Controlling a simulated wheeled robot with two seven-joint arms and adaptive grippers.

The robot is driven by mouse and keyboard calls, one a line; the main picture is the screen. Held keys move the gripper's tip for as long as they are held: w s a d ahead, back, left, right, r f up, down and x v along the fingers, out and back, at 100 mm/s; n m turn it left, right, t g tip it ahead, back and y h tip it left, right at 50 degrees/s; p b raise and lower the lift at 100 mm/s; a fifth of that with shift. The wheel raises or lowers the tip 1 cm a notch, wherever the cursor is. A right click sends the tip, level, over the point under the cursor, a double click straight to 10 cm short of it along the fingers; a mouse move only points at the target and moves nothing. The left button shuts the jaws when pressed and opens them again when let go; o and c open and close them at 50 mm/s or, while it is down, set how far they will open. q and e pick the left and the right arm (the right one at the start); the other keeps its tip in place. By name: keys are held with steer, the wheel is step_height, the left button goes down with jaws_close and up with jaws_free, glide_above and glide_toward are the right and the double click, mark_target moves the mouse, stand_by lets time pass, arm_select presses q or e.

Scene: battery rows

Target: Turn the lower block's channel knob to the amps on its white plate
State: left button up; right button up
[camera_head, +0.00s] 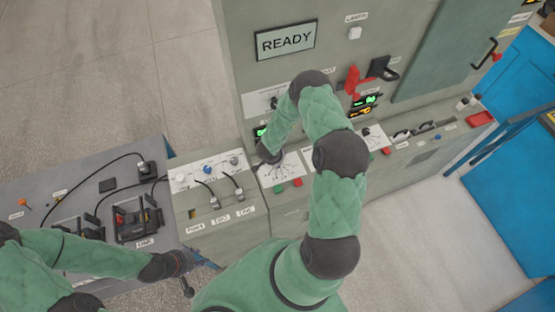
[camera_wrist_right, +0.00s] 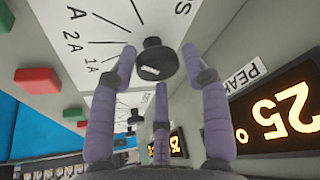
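In the right wrist view a round black knob (camera_wrist_right: 157,60) stands on a white plate (camera_wrist_right: 92,14) with fanned black lines and marks including 1A and 2A. My right gripper (camera_wrist_right: 160,66) has its purple fingers spread open around the knob, with a gap visible; contact cannot be made out. In the head view my right arm arches over the console, and its hand hides the knob at a white plate (camera_head: 285,172) with fanned lines. My left gripper (camera_head: 187,283) hangs by the grey bench at lower left, apart from the knobs; its fingers are unclear.
A red button (camera_wrist_right: 38,80) and a green button lie beside the dial. An orange display (camera_wrist_right: 275,115) and a PEAK label are close to the fingers. A READY screen (camera_head: 286,41), a red lever (camera_head: 354,82) and a blue-knobbed panel (camera_head: 208,169) surround the arm.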

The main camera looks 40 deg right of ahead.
steer(key=shift+o, duration=0.6)
steer(key=shift+r, duration=0.1)
steer(key=v, duration=1.1)
steer(key=shift+r, duration=0.4)
steer(key=shift+a, duration=0.15)
